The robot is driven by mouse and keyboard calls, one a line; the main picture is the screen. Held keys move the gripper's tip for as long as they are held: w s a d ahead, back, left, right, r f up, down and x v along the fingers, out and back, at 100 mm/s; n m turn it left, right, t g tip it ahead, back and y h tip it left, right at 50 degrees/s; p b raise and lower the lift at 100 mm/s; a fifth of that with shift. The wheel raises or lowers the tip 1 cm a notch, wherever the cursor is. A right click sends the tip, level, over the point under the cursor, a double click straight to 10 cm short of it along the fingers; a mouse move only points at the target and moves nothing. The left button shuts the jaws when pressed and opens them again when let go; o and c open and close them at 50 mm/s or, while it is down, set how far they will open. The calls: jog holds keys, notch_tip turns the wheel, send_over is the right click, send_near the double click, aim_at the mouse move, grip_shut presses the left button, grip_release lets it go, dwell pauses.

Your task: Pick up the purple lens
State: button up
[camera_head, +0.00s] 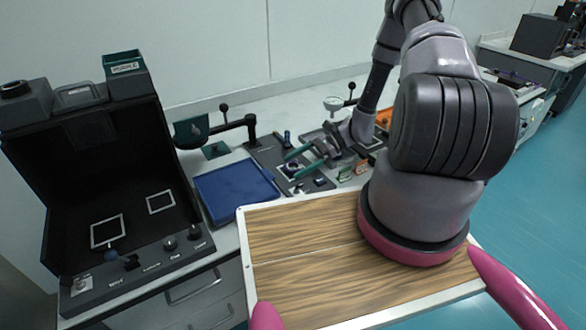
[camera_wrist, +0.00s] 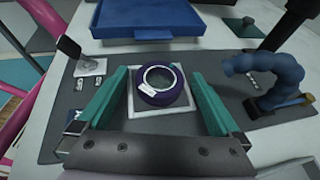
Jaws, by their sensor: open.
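The purple lens (camera_wrist: 162,87) is a thick dark purple ring with a clear centre and a small white label on its near side. It rests on a white-framed square (camera_wrist: 148,111) set in a dark grey panel. My gripper (camera_wrist: 160,76) is open, with one green finger on each side of the lens. Gaps show between the lens and both fingers. In the head view my gripper (camera_head: 294,165) is over the panel behind the blue tray's right side. The lens is too small and covered to make out clearly there.
A blue tray (camera_head: 235,190) lies left of the panel. In the wrist view, a lever (camera_wrist: 70,48) stands left of the lens and a curved blue piece (camera_wrist: 265,72) right. A black open box (camera_head: 110,150) and a black jointed stand (camera_head: 232,124) are also on the table.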

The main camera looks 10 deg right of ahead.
jog(key=c, duration=1.4)
jog(key=shift+o, duration=0.2)
jog(key=shift+r, duration=0.1)
